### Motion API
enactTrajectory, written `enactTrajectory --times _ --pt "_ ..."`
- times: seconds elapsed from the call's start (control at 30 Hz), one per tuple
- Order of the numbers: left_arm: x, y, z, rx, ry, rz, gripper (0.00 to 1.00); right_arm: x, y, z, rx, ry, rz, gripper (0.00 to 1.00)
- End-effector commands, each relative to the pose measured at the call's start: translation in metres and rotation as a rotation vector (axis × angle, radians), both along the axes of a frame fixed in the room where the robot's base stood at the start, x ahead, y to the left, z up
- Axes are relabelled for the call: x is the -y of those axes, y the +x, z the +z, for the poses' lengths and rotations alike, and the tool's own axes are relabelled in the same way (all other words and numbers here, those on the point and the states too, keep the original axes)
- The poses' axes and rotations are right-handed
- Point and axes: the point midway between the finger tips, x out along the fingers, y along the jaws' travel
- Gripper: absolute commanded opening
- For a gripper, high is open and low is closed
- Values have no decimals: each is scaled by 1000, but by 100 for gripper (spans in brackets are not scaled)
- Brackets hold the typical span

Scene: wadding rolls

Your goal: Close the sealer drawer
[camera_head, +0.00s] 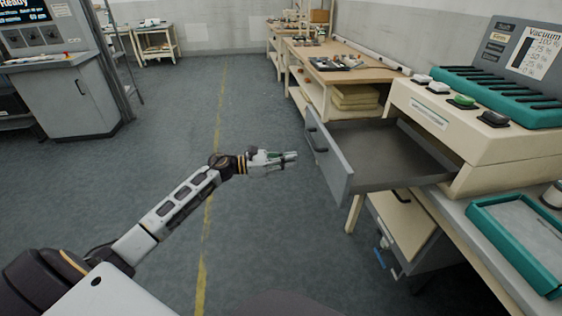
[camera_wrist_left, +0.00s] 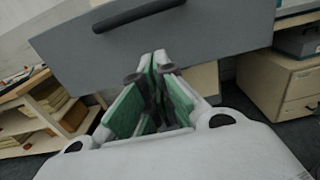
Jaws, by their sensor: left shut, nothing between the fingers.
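The grey sealer drawer (camera_head: 385,152) is pulled out from the cream sealer (camera_head: 470,125) at the right of the head view. Its front panel, with a dark handle (camera_head: 316,132), faces left. My left gripper (camera_head: 294,157) is shut and empty, to the left of the drawer front, with a small gap seeming to remain. In the left wrist view the drawer front (camera_wrist_left: 225,30) fills the upper part, with its dark handle (camera_wrist_left: 135,14) above the closed fingertips (camera_wrist_left: 153,56). Whether the fingertips touch the panel I cannot tell. My right gripper is not in view.
A teal tray (camera_head: 525,235) lies on the bench in front of the sealer. A cream cabinet (camera_head: 405,225) stands below the drawer. A wooden workbench (camera_head: 350,70) with folded cloths on its shelf is behind. The floor to the left is open.

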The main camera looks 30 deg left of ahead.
Motion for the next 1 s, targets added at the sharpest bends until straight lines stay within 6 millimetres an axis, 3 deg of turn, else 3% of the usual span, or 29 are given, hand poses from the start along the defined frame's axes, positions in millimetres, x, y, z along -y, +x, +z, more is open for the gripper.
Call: enactTrajectory --times 0.6,1.0 --pt "51 37 1 1 0 -1 0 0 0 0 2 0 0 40" --pt "64 47 0 0 1 0 0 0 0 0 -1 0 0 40"
